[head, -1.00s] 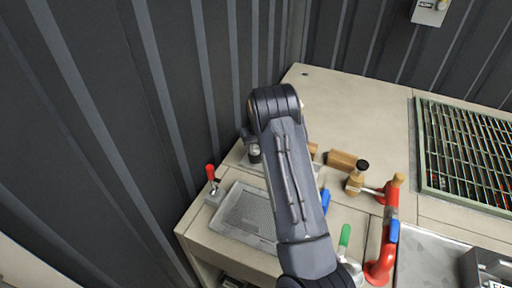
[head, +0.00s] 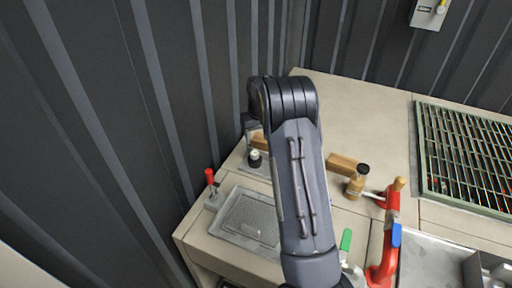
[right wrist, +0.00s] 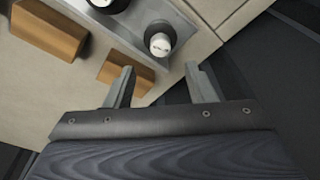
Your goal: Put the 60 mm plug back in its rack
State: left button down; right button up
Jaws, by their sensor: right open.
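A black plug with a white top stands on a grey plate in the head view (head: 255,159); it seems to be the white-topped plug in the right wrist view (right wrist: 159,43). Its marking is too small to read. A second dark plug with a white top (right wrist: 108,4) is cut off at the top edge. The grey rack plate (right wrist: 181,14) lies under them. I cannot tell which is the 60 mm plug. My right gripper (right wrist: 160,86) is open and empty, its fingers pointing toward the near plug and apart from it. In the head view my right arm hides most of the gripper.
Wooden blocks (head: 341,164) stand beside the plate. A dark-lidded jar (head: 357,182), a red pipe fitting (head: 391,205), a perforated tray (head: 250,219) and a red-handled clamp (head: 210,180) are around my arm. A dark ribbed wall (head: 150,120) borders the bench. The back bench (head: 355,105) is clear.

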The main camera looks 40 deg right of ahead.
jog(key=s+a+r+t+y, duration=0.3)
jog(key=s+a+r+y, duration=0.1)
jog(key=s+a+r, duration=1.1)
jog(key=s+a+f+n, duration=0.1)
jog(key=s+a+f, duration=0.1)
jog(key=s+a, duration=0.3)
jog(key=s+a+f+n, duration=0.1)
jog(key=s+a+f, duration=0.1)
jog(key=s+a, duration=0.4)
jog(key=s, duration=0.5)
jog(key=shift+s+a+f+t, duration=0.3)
jog(key=shift+s+t, duration=0.05)
jog(key=shift+t, duration=0.05)
jog(key=shift+c, duration=0.3)
